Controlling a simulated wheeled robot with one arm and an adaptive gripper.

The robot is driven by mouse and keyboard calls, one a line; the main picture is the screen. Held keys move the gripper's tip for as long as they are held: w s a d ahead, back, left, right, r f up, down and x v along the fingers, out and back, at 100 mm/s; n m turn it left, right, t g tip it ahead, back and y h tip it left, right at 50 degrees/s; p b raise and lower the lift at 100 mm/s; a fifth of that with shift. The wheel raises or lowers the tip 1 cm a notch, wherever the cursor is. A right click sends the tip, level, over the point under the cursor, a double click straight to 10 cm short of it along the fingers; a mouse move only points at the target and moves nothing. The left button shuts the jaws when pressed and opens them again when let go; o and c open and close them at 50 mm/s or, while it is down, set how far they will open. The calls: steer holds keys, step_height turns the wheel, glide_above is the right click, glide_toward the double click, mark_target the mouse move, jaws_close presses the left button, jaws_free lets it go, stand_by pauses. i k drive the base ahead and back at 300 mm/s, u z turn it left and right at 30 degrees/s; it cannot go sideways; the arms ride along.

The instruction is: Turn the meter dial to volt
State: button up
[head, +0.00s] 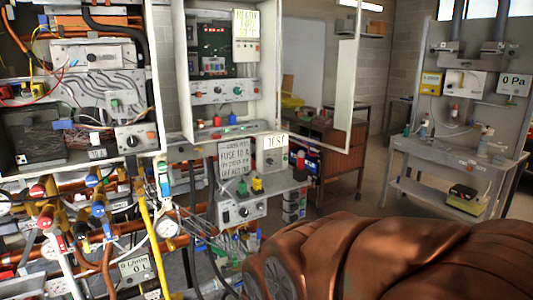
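I cannot tell for certain which device is the task's meter. A white box (271,152) with a small display of letters and a dark knob on its front stands on the middle bench. A grey panel (135,138) with one round black dial is at the lower right of the left open cabinet. The markings on these dials are too small to read. My gripper's fingers are not in view. My large brown arm fills the lower right, close to the camera.
A printed sign (232,165) and a grey control box (240,208) with knobs are at the middle bench. Copper pipes and coloured valves (98,207) crowd the lower left. A grey workbench (455,160) stands at the right. Bare floor (362,185) lies between the benches.

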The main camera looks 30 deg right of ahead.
mark_target(270, 161)
steer(key=z, duration=1.8)
steer(key=i, duration=0.75)
steer(key=u, duration=2.45)
